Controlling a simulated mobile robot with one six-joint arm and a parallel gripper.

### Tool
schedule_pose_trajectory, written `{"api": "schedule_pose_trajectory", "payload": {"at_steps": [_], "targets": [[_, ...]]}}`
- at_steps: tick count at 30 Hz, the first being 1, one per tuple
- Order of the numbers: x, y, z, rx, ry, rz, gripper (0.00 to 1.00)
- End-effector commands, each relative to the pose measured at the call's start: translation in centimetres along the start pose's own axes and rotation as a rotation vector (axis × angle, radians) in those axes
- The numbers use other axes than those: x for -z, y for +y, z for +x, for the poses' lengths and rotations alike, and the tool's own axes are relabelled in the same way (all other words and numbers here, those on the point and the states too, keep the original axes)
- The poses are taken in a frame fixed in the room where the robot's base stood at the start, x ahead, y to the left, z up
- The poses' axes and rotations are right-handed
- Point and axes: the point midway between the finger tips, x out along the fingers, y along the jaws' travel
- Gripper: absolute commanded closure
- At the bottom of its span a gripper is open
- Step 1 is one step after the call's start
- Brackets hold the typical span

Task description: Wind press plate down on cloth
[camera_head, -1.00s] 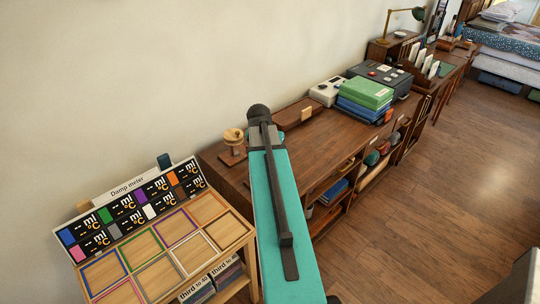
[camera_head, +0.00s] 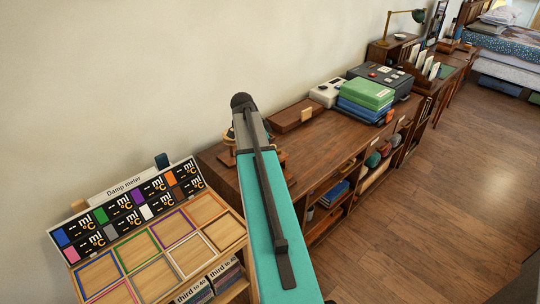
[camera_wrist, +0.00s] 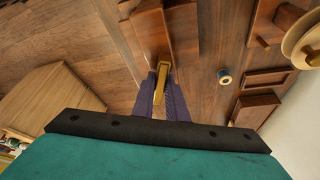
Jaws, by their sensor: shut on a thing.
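In the wrist view, my gripper (camera_wrist: 163,98) has its two dark purple fingers closed around a yellow brass bar (camera_wrist: 161,78). The bar lies against a reddish-brown wooden piece (camera_wrist: 151,30) over the wooden desk top. I cannot tell how the bar joins this piece. In the head view my teal arm hides the gripper, and only slivers of the wooden item behind it show. I cannot make out a press plate or a cloth for certain in either view.
A small blue-rimmed spool (camera_wrist: 224,76), a brown wooden block (camera_wrist: 254,109) and a large pale disc (camera_wrist: 302,38) are to the right in the wrist view. In the head view, a framed sample board (camera_head: 160,262) stands left.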

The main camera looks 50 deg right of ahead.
Motion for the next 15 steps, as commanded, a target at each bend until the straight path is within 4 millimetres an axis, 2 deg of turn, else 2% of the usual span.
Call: {"api": "schedule_pose_trajectory", "payload": {"at_steps": [15], "targets": [[0.11,-0.25,0.05,-0.156,0.001,0.386,1.0]]}}
